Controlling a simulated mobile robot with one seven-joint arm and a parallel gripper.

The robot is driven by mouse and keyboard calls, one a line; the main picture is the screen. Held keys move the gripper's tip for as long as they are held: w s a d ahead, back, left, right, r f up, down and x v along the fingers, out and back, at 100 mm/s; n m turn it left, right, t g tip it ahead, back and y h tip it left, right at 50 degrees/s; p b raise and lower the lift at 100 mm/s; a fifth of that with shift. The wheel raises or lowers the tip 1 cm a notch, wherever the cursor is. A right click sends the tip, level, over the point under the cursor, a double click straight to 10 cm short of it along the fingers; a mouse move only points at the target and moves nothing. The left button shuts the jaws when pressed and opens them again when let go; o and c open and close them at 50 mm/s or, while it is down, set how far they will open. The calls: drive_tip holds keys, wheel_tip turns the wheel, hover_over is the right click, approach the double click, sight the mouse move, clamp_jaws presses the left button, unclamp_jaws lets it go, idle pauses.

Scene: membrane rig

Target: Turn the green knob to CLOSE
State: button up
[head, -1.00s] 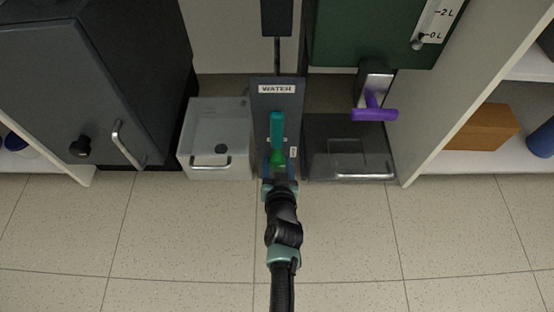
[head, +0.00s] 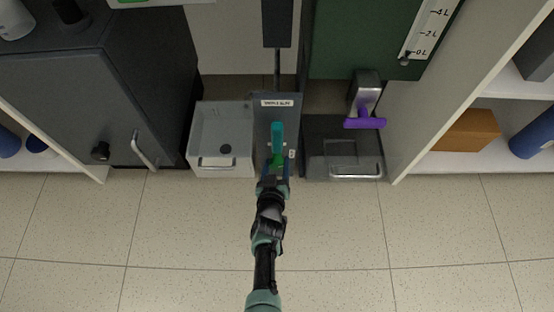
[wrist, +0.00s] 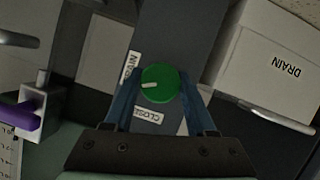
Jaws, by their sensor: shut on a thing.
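The green knob (wrist: 160,85) is on a dark grey panel (wrist: 180,35). Its white pointer mark points left in the wrist view, between a CLOSE label (wrist: 149,115) and another partly covered label (wrist: 131,67). My gripper (wrist: 160,82) has its blue fingers on either side of the knob and is shut on it.
A light grey bin (head: 221,130) stands left of the panel and a dark bin (head: 341,135) right of it. A purple handle (head: 365,123) hangs above the dark bin. A dark cabinet (head: 100,90) is at left. The tiled floor in front is clear.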

drive_tip(key=shift+a+f+n+h, duration=0.15)
drive_tip(key=shift+n+h, duration=0.45)
drive_tip(key=shift+n, duration=0.3)
drive_tip(key=n+h+b, duration=0.1)
drive_tip(key=n, duration=0.1)
drive_tip(key=shift+f+n+t+h, duration=0.1)
drive_tip(key=shift+n+t+h, duration=0.2)
drive_tip(key=shift+t+h, duration=0.1)
drive_tip(key=n+h+b, duration=0.1)
drive_tip(key=n+b, duration=0.2)
drive_tip(key=shift+t, duration=0.4)
drive_tip(key=shift+n+t+h+b, duration=0.3)
drive_tip(key=shift+n+h+b, duration=0.2)
drive_tip(key=shift+n+b, duration=0.45)
drive_tip(key=o, duration=1.4)
